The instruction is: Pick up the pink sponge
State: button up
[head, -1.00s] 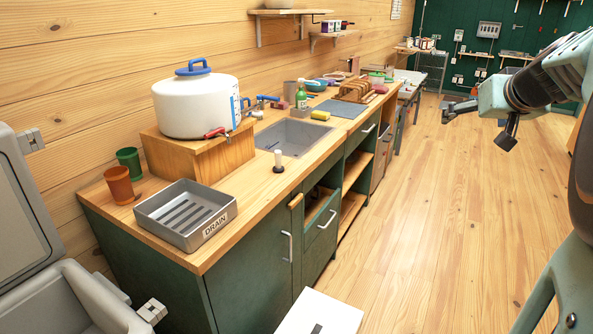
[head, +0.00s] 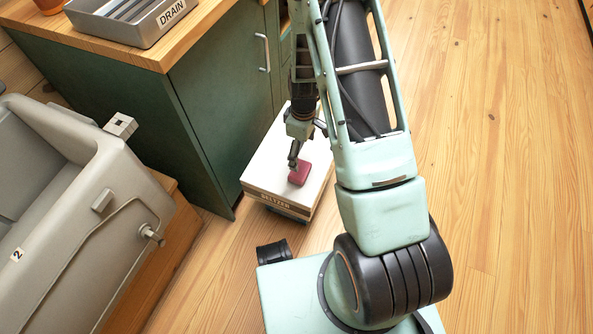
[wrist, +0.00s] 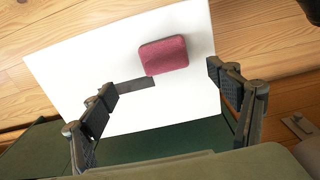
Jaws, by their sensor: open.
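The pink sponge (head: 299,174) is a small dark-pink block lying on top of a white box (head: 262,170) labelled SELTZER. In the wrist view the sponge (wrist: 164,55) lies flat on the white top (wrist: 75,65), beside a dark strip, beyond the fingertips and roughly between them. My gripper (head: 294,160) points down over the box, close to the sponge. In the wrist view my gripper (wrist: 162,85) is open, its two dark fingers wide apart with nothing between them. The head view does not show clearly how high the fingers are above the sponge.
A green cabinet (head: 215,100) stands against the box's left and back side. A grey open cooler (head: 60,190) is at the left. A grey DRAIN tray (head: 140,35) sits on the counter. The wooden floor (head: 490,150) at the right is clear.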

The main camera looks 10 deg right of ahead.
jog(key=b, duration=0.1)
send_over(302, 170)
notch_tip(302, 170, down, 6)
jog(key=shift+w+a+r, duration=0.1)
jog(key=shift+f+b, duration=0.95)
jog(key=shift+f, duration=1.75)
jog(key=shift+c, duration=0.4)
jog(key=c, duration=0.9)
jog(key=shift+o, duration=0.2)
jog(key=shift+r, duration=0.15)
